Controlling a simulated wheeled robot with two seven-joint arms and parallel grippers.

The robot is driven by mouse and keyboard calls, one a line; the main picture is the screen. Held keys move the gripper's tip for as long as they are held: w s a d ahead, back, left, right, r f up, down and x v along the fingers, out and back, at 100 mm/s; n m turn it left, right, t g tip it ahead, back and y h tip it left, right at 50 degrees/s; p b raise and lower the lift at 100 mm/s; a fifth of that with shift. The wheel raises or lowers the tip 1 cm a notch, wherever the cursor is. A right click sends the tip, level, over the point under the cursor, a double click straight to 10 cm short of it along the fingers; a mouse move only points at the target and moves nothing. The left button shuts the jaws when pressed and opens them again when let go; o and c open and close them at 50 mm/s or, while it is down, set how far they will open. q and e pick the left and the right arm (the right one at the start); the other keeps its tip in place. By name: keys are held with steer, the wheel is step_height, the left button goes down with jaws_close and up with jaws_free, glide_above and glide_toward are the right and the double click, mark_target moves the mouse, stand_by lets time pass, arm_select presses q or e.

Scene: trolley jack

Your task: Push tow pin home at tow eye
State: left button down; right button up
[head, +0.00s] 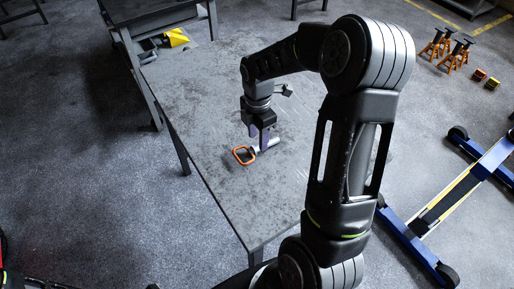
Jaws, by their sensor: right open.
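The tow pin lies on the grey table, with an orange loop handle (243,156) at its left end and a short silver shaft (271,144) running to the right. My right gripper (260,140) points down over the shaft, just right of the loop. Its fingers are open, and one hides part of the shaft; I cannot tell whether they touch it. I cannot make out a tow eye. My left gripper is not in view.
The table (215,185) is bare in front of the pin. A blue wheeled frame (408,232) stands on the floor at right, with orange stands (455,55) behind. My right arm hides the table's right side.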

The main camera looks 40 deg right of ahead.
mark_target(253, 151)
step_height(253, 151, down, 4)
steer(key=shift+f+p, duration=0.15)
steer(key=shift+p, duration=0.25)
stand_by(0.3)
jaws_close()
stand_by(0.5)
